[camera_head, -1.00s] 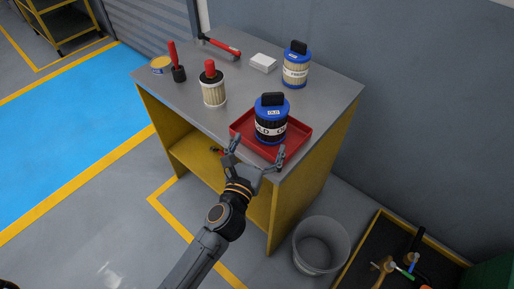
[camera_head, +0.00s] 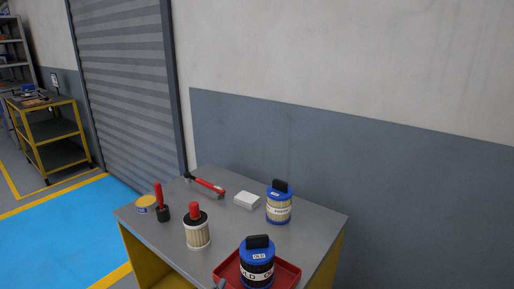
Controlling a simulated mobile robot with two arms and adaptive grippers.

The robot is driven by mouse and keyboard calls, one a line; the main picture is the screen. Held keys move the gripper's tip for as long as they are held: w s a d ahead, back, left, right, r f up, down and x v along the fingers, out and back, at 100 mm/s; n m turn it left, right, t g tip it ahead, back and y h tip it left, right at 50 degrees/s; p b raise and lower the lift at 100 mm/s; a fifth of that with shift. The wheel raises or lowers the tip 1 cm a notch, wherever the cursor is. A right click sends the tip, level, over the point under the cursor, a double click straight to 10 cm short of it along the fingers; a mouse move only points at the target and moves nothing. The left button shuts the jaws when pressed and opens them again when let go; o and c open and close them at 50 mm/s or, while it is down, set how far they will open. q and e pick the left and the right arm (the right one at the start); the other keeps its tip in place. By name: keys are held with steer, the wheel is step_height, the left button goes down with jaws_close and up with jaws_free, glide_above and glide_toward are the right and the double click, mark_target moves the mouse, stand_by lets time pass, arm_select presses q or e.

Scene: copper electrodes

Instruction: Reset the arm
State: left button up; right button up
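The grey tabletop (camera_head: 166,242) shows at the bottom of the head view. A blue-lidded canister marked OLD (camera_head: 257,265) stands upright in the red tray (camera_head: 287,273) at its front edge. What looks like a grey fingertip of my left gripper (camera_head: 221,284) shows at the tray's left corner. The rest of that gripper and its arm is below the picture, so I cannot see whether it is open. My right gripper is not in view.
A wall closes off the back.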

arm_select(q)
steer(key=s+d+r+m+g+h, duration=0.1)
steer(key=s+d+m+g+h, duration=0.2)
steer(key=m, duration=0.5)
steer(key=s+d+r+m+g+h, duration=0.1)
steer(key=s+m+h, duration=0.25)
steer(key=m, duration=0.35)
steer(key=s+a+f+m+g+y, duration=0.3)
steer(key=s+f+m+g, duration=0.3)
steer(key=f+m, duration=0.4)
steer(key=s+a+f+m+g+y, duration=0.2)
steer(key=s+a+f+y, duration=0.15)
steer(key=a, duration=0.25)
steer(key=s+a+f+m+g+y, duration=0.1)
steer(key=s+a+f+m+y, duration=0.2)
steer(key=a, duration=0.4)
steer(key=s+a+f+m+g+y, duration=0.1)
steer(key=s+a+g+y, duration=0.1)
steer(key=s+a+y, duration=0.3)
step_height(320, 180, down, 25)
steer(key=g+h, duration=0.1)
steer(key=s+a+f, duration=0.2)
steer(key=s+f, duration=0.6)
steer(key=s+a+f+g, duration=0.1)
steer(key=s+f, duration=0.7)
steer(key=f, duration=0.1)
steer(key=shift+s+a, duration=0.25)
steer(key=shift+a, duration=0.15)
